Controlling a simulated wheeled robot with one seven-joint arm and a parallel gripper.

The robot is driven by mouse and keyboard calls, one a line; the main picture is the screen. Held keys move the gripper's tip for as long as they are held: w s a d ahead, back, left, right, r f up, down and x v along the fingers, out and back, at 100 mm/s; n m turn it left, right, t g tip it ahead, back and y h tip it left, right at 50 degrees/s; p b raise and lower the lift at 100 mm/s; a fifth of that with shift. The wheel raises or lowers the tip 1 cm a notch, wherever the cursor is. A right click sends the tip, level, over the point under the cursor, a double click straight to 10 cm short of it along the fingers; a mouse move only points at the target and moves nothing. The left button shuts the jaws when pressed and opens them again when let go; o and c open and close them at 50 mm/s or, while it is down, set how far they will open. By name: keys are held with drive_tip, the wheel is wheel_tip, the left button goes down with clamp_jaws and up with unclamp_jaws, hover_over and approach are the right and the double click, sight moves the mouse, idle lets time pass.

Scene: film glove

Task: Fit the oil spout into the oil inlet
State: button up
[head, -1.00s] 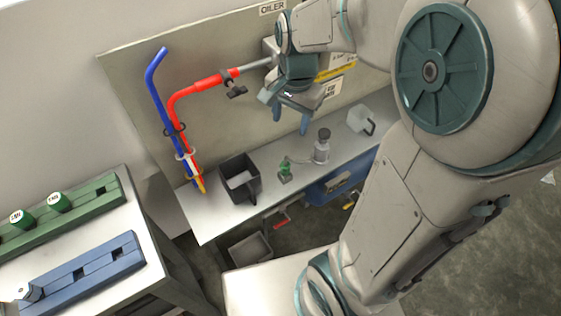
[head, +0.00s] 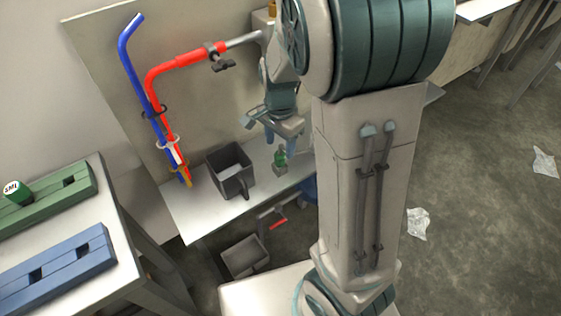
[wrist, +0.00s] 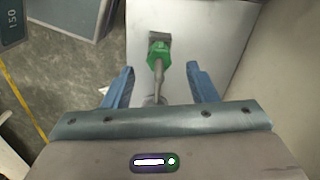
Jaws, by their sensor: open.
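A small green fitting (head: 280,158) sits on a small grey block on the bench; I take it to be the oil spout. In the wrist view the green hexagonal fitting (wrist: 159,51) has a thin grey tube running toward me, ending near a round metal part. My gripper (head: 283,138) is open and empty above the bench, close to the fitting. In the wrist view my gripper (wrist: 160,70) has a blue finger on each side of the tube, apart from it. I cannot pick out the oil inlet.
A dark grey jug (head: 216,166) stands left of the fitting. Red (head: 180,62) and blue (head: 135,72) pipes rise before the back panel (head: 100,45). Another table at left carries a green block (head: 75,190) and a blue block (head: 70,262). A grey bin (head: 232,266) sits below the bench.

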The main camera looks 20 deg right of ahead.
sight(280, 154)
wheel_tip(280, 154, down, 5)
drive_tip(key=shift+f+b, duration=0.2)
drive_tip(key=shift+b, duration=1)
drive_tip(key=c, duration=1.1)
